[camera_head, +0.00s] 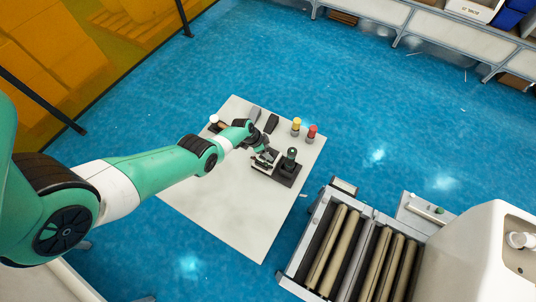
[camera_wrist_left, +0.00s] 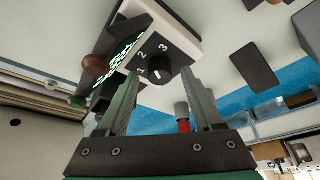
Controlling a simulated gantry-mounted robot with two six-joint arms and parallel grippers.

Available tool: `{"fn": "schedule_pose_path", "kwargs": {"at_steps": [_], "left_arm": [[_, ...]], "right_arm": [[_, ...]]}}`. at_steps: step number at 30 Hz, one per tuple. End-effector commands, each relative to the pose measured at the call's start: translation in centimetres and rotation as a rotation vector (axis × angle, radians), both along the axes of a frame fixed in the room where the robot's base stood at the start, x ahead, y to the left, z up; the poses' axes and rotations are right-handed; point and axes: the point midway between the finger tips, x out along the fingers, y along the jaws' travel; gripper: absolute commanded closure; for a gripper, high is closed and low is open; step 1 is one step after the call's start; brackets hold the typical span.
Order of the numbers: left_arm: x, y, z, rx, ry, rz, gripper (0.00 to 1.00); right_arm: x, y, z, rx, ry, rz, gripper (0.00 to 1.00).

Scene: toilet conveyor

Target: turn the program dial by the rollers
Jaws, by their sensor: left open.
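I cannot read the dial's pointer surely. In the head view my left gripper (camera_head: 265,158) is low over the pale table, and the dial is not clearly visible there. The rollers (camera_head: 333,245) are tan cylinders in a metal conveyor frame at the lower right. My right gripper is not in view.
On the pale table (camera_head: 235,215), a dark upright post (camera_head: 290,158) stands close right of the gripper. A yellow-topped (camera_head: 296,124) and a red-topped cylinder (camera_head: 312,132) stand behind it, with dark blocks (camera_head: 271,123) nearby. The table's front is clear.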

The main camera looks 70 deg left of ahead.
Motion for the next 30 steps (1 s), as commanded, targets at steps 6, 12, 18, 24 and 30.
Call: {"fn": "schedule_pose_path", "kwargs": {"at_steps": [6,12,18,24,30], "left_arm": [[0.21,-0.02,-0.41,0.001,0.000,0.000,0.32],[0.20,-0.02,-0.37,0.001,0.000,0.000,0.45],[0.19,-0.02,-0.39,0.001,0.000,0.000,0.81],[0.18,-0.02,-0.39,0.001,0.000,0.000,1.00],[0.19,0.00,-0.48,0.001,0.000,-0.012,1.00]], "right_arm": [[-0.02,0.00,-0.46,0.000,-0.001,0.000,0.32],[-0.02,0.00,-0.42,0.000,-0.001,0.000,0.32],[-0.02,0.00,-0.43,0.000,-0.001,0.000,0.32],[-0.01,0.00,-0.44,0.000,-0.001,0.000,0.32],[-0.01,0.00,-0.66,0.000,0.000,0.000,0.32]]}}
